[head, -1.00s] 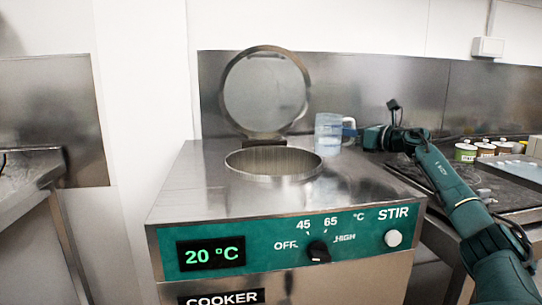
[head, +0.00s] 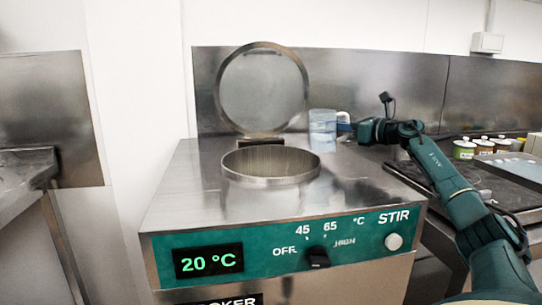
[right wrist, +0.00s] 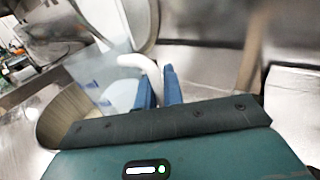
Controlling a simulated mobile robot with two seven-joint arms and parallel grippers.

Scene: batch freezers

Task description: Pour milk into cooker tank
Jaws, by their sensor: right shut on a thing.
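The cooker (head: 200,240) stands ahead with its round tank (head: 270,164) open and its lid (head: 263,90) tilted up behind the opening. A clear jug (head: 322,128) with a bluish tint is just right of and behind the tank opening. My right gripper (head: 345,127) is shut on the jug's white handle, and the jug looks upright in the head view. In the right wrist view the blue fingers (right wrist: 160,88) clasp the white handle (right wrist: 135,66), with the tank opening (right wrist: 65,115) at lower left. How much milk is in the jug is unclear. My left gripper is not in view.
The cooker's front panel has a temperature knob (head: 318,258), a STIR button (head: 393,242) and a display (head: 208,261) reading 20 °C. Several small tubs (head: 483,146) stand on the counter at right. The cooker top around the tank is clear.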

